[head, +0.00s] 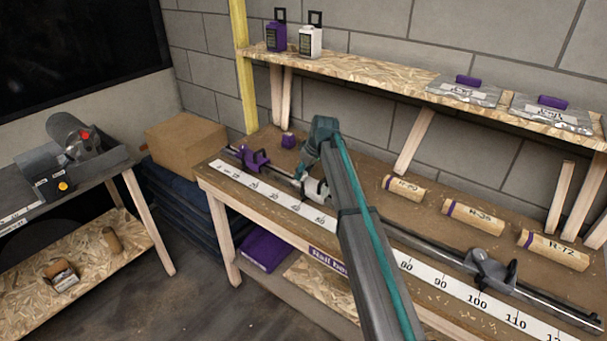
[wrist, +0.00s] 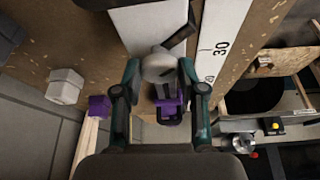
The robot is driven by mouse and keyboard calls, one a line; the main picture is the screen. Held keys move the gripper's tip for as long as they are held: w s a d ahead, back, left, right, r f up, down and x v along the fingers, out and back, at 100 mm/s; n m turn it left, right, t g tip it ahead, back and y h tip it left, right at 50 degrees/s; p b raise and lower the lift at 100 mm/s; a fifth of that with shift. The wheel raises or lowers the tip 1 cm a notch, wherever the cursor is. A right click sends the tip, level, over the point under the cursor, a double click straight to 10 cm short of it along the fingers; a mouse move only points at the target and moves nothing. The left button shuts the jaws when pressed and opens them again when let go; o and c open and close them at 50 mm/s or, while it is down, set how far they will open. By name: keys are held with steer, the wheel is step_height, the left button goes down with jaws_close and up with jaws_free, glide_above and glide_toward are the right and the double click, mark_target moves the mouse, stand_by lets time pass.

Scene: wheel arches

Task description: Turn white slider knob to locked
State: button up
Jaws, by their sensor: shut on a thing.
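The white slider knob (wrist: 158,65) shows in the wrist view as a pale rounded piece between the fingertips of my gripper (wrist: 160,72). My gripper is shut on it, one finger on each side. In the head view my gripper (head: 308,174) is down at the rail on the bench, and the pale slider (head: 317,190) is partly hidden by my arm. A purple slider (head: 253,160) sits on the rail to the left; it also shows in the wrist view (wrist: 168,108). I cannot tell which way the knob is turned or whether it is locked.
A ruler strip (head: 270,195) runs along the front of the workbench (head: 225,188). A grey slider (head: 488,272) sits on the rail at right. Several labelled wooden cylinders (head: 473,217) lie behind the rail. A shelf (head: 390,78) hangs above.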

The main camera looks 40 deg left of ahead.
stand_by(0.4)
steer(key=o, duration=1.1)
steer(key=shift+r, duration=0.1)
steer(key=v, duration=1.1)
steer(key=shift+d+r, duration=0.15)
steer(key=shift+r, duration=0.25)
